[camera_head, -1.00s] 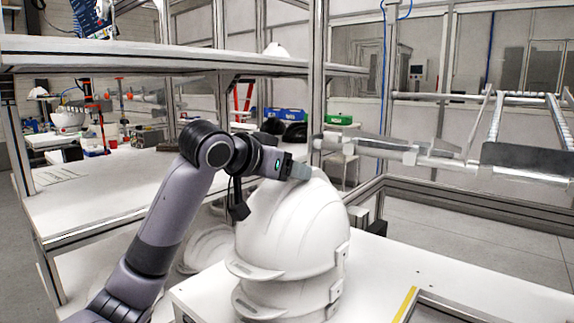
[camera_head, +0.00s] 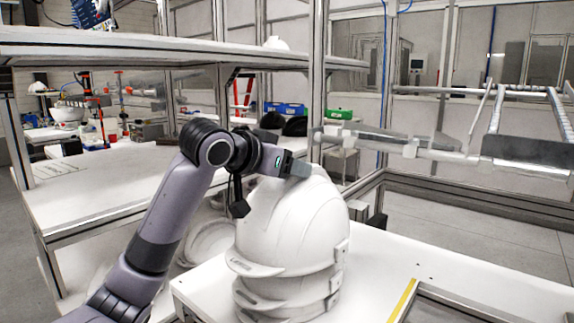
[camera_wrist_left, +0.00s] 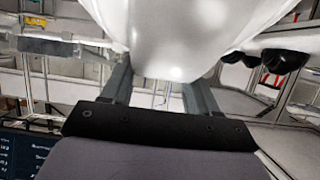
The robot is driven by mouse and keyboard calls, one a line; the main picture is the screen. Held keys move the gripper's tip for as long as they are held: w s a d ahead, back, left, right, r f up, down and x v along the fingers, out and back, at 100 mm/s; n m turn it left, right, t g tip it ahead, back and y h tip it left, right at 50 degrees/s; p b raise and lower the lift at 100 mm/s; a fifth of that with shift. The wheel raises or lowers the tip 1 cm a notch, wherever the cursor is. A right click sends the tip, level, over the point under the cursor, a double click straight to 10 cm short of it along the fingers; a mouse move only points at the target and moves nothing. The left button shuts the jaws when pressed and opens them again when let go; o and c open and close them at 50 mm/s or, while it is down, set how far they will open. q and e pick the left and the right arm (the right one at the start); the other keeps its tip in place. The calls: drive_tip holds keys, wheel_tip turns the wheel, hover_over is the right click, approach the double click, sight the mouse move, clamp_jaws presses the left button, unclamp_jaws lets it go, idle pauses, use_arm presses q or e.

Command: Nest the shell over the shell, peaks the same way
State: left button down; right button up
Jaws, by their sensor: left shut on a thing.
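My left gripper (camera_head: 297,170) is shut on the crown of a white helmet shell (camera_head: 285,225), reaching in from the left. In the left wrist view the held shell (camera_wrist_left: 170,35) fills the top, between and beyond the two fingers. The held shell sits upright over a stack of similar white shells (camera_head: 290,290) on the white table. The rims are close together and the peaks all point to the lower left. I cannot tell whether the held shell bears fully on the one beneath. My right gripper is not in view.
Another white shell (camera_head: 208,243) lies behind the stack on the left, partly hidden by my arm. A yellow-edged frame (camera_head: 403,302) lies on the table (camera_head: 385,260) to the right. A metal shelf post (camera_head: 317,80) rises behind the stack.

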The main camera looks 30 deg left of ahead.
sight(263, 204)
use_arm(q)
drive_tip(key=shift+f+b, duration=0.65)
drive_tip(key=shift+f, duration=0.6)
drive_tip(key=shift+c, duration=1.7)
unclamp_jaws()
drive_tip(key=shift+o, duration=0.7)
drive_tip(key=v, duration=0.7)
drive_tip(key=shift+s+r, duration=0.1)
